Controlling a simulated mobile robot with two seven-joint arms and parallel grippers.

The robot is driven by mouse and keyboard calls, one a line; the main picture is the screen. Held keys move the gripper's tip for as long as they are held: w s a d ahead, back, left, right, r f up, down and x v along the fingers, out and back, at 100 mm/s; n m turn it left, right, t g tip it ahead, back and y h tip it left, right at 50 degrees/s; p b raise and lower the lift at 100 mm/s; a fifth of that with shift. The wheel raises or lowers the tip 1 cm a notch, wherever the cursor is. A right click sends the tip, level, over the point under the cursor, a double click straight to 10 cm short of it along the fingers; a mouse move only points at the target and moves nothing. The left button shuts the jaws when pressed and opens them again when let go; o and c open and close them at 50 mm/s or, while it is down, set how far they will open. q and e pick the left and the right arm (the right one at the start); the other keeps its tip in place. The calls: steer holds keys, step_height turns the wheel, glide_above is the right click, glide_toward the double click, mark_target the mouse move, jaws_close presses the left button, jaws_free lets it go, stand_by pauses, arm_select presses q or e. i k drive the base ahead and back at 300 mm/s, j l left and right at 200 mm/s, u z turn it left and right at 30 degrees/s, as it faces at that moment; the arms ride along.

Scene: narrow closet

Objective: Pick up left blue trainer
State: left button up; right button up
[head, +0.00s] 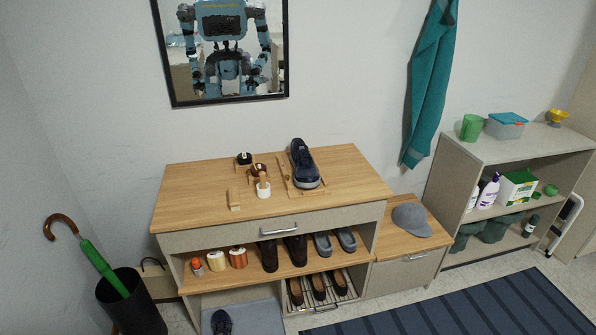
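One dark blue trainer (305,166) with a pale sole edge rests on a wooden board (285,174) on top of the shoe cabinet (345,168). A second dark blue trainer (221,322) is on the grey mat (250,317) on the floor, at the bottom edge of the picture. I cannot tell from this view which of them is a left shoe. Neither of my grippers shows directly in the head view. The wall mirror (228,92) shows a reflection of my body, with the grippers too unclear to read.
Brushes and small jars (257,170) stand left of the board. An umbrella stand (132,302) is at left. A grey cap (411,219) lies on the lower cabinet. The cabinet top's right end is clear.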

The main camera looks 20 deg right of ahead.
mark_target(307, 176)
steer(key=l+u, duration=0.1)
steer(key=u, duration=0.4)
steer(key=i+l+u, duration=0.1)
steer(key=l+u, duration=0.2)
steer(key=l, duration=0.2)
steer(key=l+u, duration=0.3)
steer(key=l, duration=0.25)
steer(key=l+u, duration=0.25)
steer(key=l, duration=0.85)
